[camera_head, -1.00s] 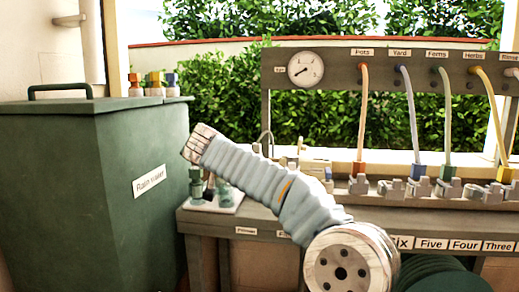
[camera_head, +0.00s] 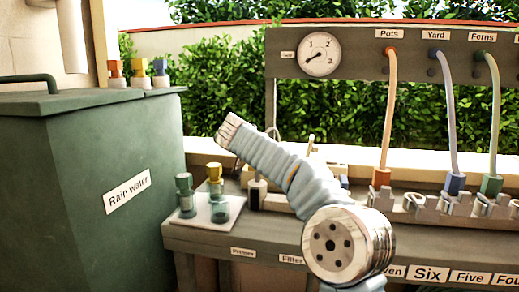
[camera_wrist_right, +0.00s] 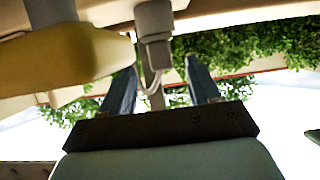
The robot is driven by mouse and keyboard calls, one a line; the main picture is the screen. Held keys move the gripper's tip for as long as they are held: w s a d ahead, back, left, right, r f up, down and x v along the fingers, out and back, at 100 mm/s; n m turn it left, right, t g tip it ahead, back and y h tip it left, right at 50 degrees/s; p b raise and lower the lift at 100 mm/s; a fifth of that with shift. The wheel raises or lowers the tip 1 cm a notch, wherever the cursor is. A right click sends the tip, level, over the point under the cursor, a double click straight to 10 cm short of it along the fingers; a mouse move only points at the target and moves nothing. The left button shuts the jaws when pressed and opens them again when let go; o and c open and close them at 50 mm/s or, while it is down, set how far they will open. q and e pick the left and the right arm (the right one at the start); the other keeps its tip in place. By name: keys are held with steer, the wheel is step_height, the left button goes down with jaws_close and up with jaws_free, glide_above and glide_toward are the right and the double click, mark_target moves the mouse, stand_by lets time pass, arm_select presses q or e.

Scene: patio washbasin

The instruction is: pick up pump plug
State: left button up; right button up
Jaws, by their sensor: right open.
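A small grey plug-like piece with a pale cord (camera_wrist_right: 153,22) shows at the top centre of the right wrist view, which looks upside down. I take it for the pump plug. My right gripper (camera_wrist_right: 162,64) is open, its two dark fingers apart; the cord shows between them and nothing is gripped. In the head view a dark and pale upright piece with a cord (camera_head: 257,193) stands on the bench beside my right arm and may be the same plug. My arm hides part of the bench behind it. My left gripper is not in view.
A yellowish block (camera_wrist_right: 60,48) is close at the left in the wrist view. A white tray (camera_head: 204,216) with teal and yellow fittings stands on the bench. A green rain water tank (camera_head: 75,190) is at left. Coloured hoses, such as the orange one (camera_head: 389,110), hang at right.

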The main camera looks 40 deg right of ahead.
steer(key=x, duration=0.1)
steer(key=p+x, duration=0.1)
steer(key=x, duration=0.1)
steer(key=p+x, duration=0.1)
steer(key=x, duration=0.1)
steer(key=shift+w+d+r, duration=0.15)
steer(key=shift+r, duration=0.1)
steer(key=shift+w+d+f, duration=0.25)
steer(key=shift+d+f, duration=0.05)
steer(key=shift+c, duration=0.2)
steer(key=c, duration=0.9)
